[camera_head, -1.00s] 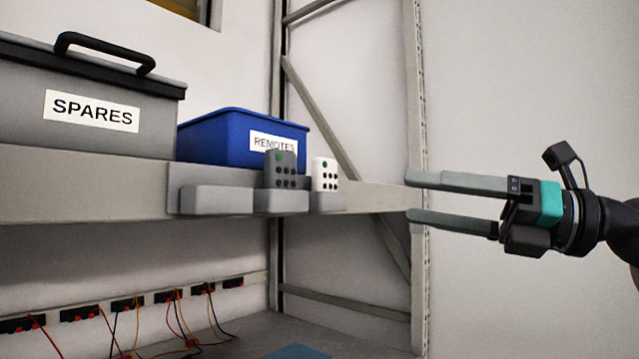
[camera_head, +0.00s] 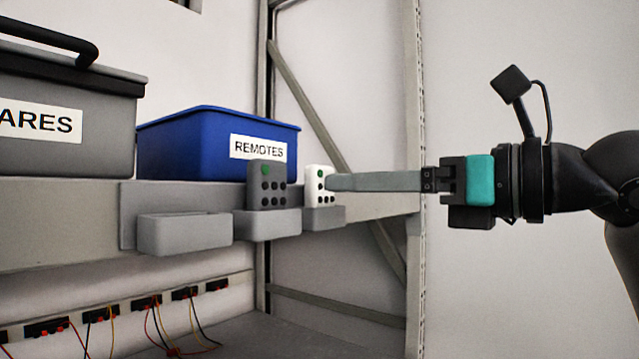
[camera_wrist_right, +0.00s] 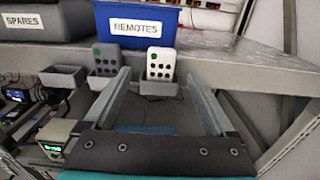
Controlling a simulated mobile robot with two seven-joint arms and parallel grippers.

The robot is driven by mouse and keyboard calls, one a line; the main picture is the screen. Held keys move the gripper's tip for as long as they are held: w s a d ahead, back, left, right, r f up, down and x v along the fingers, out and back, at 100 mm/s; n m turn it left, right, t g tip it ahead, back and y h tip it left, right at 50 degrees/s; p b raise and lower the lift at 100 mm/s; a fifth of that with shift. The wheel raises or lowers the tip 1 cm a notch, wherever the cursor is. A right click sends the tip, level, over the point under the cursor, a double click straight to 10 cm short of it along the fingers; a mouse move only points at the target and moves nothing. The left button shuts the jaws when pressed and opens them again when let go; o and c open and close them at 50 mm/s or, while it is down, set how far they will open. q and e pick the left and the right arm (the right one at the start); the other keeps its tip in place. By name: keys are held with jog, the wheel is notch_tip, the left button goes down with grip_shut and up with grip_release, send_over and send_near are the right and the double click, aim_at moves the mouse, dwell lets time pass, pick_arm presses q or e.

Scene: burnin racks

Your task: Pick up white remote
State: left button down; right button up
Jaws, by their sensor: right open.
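The white remote (camera_head: 318,186) stands upright in the rightmost grey holder (camera_head: 325,217) on the shelf front. It has a green button and several black ones, and its lower end is hidden in the holder. My right gripper (camera_head: 332,182) reaches in from the right with its fingers level, the tips close to the remote in the head view. In the right wrist view the white remote (camera_wrist_right: 160,64) shows beyond and between the two spread fingers (camera_wrist_right: 157,82). The gripper is open and empty. I cannot tell whether a finger touches the remote. My left gripper is not in view.
A dark grey remote (camera_head: 267,184) stands in the middle holder (camera_head: 267,225), close left of the white one. The left holder (camera_head: 185,235) is empty. A blue REMOTES bin (camera_head: 215,146) and a grey SPARES box (camera_head: 62,120) sit on the shelf behind. A rack post (camera_head: 413,290) stands right.

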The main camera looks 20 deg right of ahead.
aim_at(331, 207)
jog(key=x, duration=0.2)
jog(key=p+x, duration=0.2)
jog(key=x, duration=0.1)
jog(key=shift+w+a+r, duration=0.15)
jog(key=shift+w+r, duration=0.15)
grip_shut()
dwell(0.5)
jog(key=shift+r, duration=0.1)
